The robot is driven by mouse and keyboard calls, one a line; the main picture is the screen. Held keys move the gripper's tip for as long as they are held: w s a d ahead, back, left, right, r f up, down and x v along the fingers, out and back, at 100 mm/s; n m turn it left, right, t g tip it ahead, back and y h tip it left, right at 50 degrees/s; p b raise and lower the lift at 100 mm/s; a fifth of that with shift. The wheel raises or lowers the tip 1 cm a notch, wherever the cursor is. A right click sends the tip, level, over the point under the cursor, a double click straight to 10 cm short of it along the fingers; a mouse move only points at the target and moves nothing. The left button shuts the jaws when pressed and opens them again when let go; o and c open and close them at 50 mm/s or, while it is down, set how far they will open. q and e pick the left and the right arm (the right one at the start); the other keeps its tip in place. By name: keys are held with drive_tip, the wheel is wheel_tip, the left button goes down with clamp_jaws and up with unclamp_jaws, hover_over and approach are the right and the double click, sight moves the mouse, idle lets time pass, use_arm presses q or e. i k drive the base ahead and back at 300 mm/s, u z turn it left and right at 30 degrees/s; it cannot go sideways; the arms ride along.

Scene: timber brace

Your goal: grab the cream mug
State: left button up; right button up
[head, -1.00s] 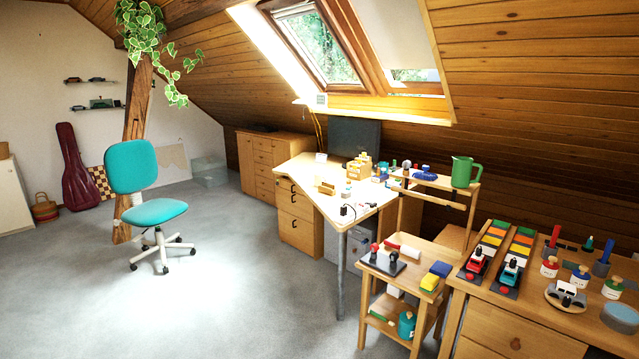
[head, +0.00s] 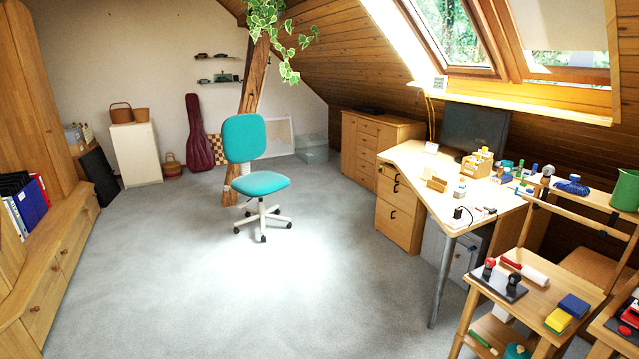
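I see no cream mug that I can make out in the head view. The wooden desk (head: 415,170) under the skylight holds several small items, too small to tell apart fully. A green jug (head: 625,190) stands on the raised shelf of the small wooden stand at the right edge. Neither of my grippers shows in the view.
A teal swivel chair (head: 257,182) stands mid-room on grey carpet. A low wooden cabinet (head: 62,235) lines the left side. A white cabinet (head: 136,153) with baskets stands at the back. The carpet (head: 190,290) in front is clear.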

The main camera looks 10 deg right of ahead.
sight(429, 170)
drive_tip(key=z, duration=0.35)
drive_tip(key=i, duration=2.4)
drive_tip(key=z, duration=1.15)
drive_tip(key=i, duration=1.8)
drive_tip(key=z, duration=0.6)
